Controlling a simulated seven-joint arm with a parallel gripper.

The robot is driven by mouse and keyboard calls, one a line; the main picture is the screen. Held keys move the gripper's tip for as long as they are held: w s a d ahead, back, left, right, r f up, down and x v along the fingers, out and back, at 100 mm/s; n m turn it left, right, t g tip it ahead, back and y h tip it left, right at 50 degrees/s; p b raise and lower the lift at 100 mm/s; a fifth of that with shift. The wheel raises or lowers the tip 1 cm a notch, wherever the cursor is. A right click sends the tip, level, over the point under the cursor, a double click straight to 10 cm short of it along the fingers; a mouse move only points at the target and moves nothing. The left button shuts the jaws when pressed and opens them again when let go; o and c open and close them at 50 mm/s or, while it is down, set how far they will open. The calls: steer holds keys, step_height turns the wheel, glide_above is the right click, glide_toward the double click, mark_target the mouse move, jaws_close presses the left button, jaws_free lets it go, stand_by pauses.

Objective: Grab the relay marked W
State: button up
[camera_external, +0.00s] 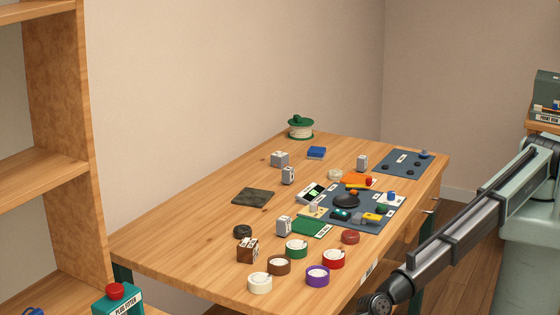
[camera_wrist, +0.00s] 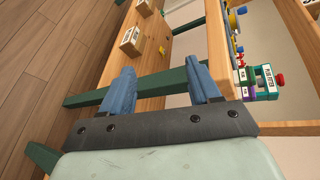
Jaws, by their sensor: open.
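Several small grey blocks that look like relays stand on the wooden table: one at the back left (camera_external: 279,159), one just in front of it (camera_external: 288,175), one by the rear mat (camera_external: 362,163) and one beside the green board (camera_external: 283,226). Their markings are too small to read, so I cannot tell which is marked W. My gripper (camera_wrist: 163,82) is open in the wrist view, its two blue fingers apart with nothing held between them. It faces the table's side and drawers, away from the blocks. In the external view its fingers are not visible; my arm runs off the bottom edge.
Tape rolls, including a white one (camera_external: 260,283) and a purple one (camera_external: 317,276), and a brown block (camera_external: 248,250) crowd the table's near end. A blue-grey mat (camera_external: 378,216) holds phone parts. A shelf (camera_external: 60,165) stands left. The table's left middle is mostly clear.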

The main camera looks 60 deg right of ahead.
steer(key=w+a+r, duration=0.3)
steer(key=w+r, duration=0.3)
steer(key=r, duration=0.4)
steer(key=w+d+r+n+h, duration=0.2)
steer(key=w+d+n, duration=0.3)
steer(key=w+d, duration=0.75)
steer(key=w+d+r+n+h, duration=0.2)
steer(key=w+d+n, duration=0.3)
steer(key=w+d, duration=0.7)
steer(key=n+g+h, duration=0.4)
steer(key=n+h, duration=0.4)
steer(key=n, duration=0.7)
glide_toward(288, 168)
steer(key=f, duration=0.6)
steer(key=shift+a+f, duration=0.2)
steer(key=shift+a, duration=0.2)
steer(key=shift+a+f, duration=0.15)
steer(key=shift+f, duration=0.8)
steer(key=shift+a+f, duration=0.2)
steer(key=shift+f, duration=0.7)
steer(key=shift+a+f, duration=0.15)
steer(key=shift+f, duration=0.8)
steer(key=c, duration=1.1)
